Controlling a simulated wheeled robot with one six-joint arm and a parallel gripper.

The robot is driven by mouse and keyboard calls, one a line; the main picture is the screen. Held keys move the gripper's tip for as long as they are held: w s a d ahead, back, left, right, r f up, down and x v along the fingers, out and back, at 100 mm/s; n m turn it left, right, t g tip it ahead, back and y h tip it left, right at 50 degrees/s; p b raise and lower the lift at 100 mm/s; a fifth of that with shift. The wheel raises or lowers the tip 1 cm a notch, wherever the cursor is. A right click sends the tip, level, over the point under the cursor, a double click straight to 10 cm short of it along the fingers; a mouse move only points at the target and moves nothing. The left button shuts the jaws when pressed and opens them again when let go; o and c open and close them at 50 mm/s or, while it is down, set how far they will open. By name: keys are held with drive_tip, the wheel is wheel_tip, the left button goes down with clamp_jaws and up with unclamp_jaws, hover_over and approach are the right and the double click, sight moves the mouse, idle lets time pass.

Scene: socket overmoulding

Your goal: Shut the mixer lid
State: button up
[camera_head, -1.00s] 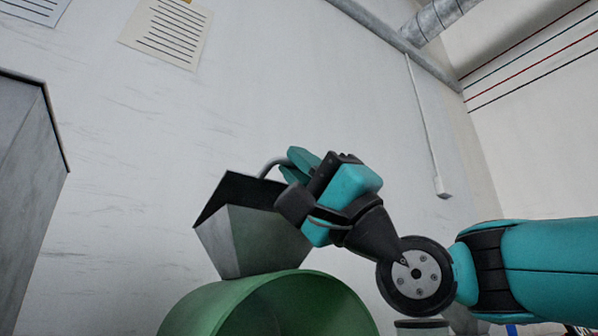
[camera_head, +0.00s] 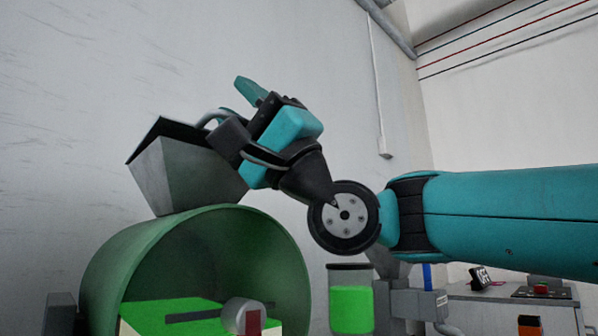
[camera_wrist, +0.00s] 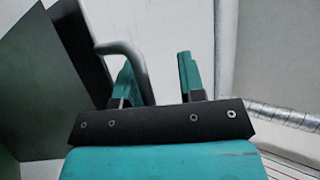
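The mixer is a green drum (camera_head: 110,262) with a grey hopper (camera_head: 185,178) on top. The hopper has a dark upper edge. A curved grey handle bar (camera_head: 210,117) rises behind the hopper, and it also shows in the wrist view (camera_wrist: 125,47). How far the lid stands open cannot be told. My gripper (camera_head: 240,106) is at the handle, at the hopper's upper right. In the wrist view my gripper (camera_wrist: 158,75) has its two teal fingers apart. One leg of the bar passes close to the left finger, apparently between the fingers; contact cannot be told.
A jar of green material (camera_head: 351,308) stands right of the drum, below my arm. A bench (camera_head: 520,293) with devices stands at the lower right. The wall rises behind the mixer.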

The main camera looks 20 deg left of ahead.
drive_tip(key=b+v, duration=0.9)
drive_tip(key=v, duration=0.8)
drive_tip(key=shift+t, duration=0.3)
drive_tip(key=shift+d, duration=0.1)
